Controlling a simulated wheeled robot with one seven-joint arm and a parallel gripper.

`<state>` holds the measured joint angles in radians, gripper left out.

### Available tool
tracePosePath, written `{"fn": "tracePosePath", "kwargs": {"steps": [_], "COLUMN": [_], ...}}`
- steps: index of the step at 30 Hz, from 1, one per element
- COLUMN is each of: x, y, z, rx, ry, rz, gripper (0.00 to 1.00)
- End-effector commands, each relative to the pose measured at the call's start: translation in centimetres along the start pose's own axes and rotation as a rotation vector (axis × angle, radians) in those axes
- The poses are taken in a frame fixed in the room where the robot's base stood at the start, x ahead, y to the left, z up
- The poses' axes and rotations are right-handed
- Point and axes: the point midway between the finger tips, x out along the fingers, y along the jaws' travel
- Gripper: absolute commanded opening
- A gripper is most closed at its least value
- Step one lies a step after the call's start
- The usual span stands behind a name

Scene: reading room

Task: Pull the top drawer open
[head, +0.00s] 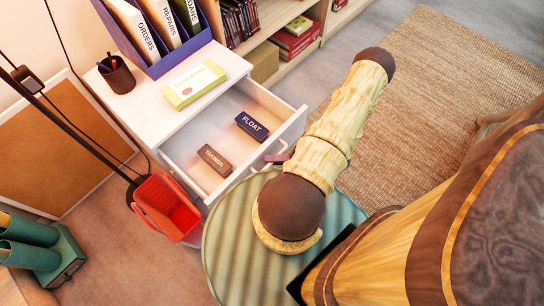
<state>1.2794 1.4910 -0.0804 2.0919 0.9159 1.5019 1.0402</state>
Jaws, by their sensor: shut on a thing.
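The top drawer (213,134) of the white cabinet (141,101) stands well open, its inside showing. In it lie a dark blue box marked FLOAT (252,126) and a brown box marked TAKINGS (215,160), apart from each other. My gripper (277,158) is at the outer face of the drawer front, shut on the drawer's handle. My arm hides most of the gripper, and the handle itself is hard to make out.
On the cabinet top are a yellow-green box (194,84), a blue file holder (158,58) and a pen cup (117,75). A red bin (167,207) stands beside the drawer's left side. A round green ribbed top (235,250) is below my arm. Shelves (275,22) stand behind.

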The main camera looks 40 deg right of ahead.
Motion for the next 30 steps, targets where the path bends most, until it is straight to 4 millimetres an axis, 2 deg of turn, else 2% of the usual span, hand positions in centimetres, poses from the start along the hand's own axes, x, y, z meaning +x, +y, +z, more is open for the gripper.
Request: {"fn": "tracePosePath", "kwargs": {"steps": [2, 3, 4, 20, 26, 30], "x": [0.0, 0.0, 0.0, -0.4, -2.9, -5.7], "y": [-0.1, -0.1, -0.1, -0.1, 0.0, -0.1], "z": [0.0, 0.1, 0.1, 0.1, 0.1, 0.1], "rx": [-0.002, -0.002, -0.002, -0.002, -0.003, -0.003], "ry": [0.001, 0.001, 0.001, -0.001, -0.002, -0.002], "rz": [-0.003, -0.003, -0.003, -0.002, -0.004, -0.005], "gripper": [0.00, 0.19, 0.20, 0.20, 0.20, 0.20]}}
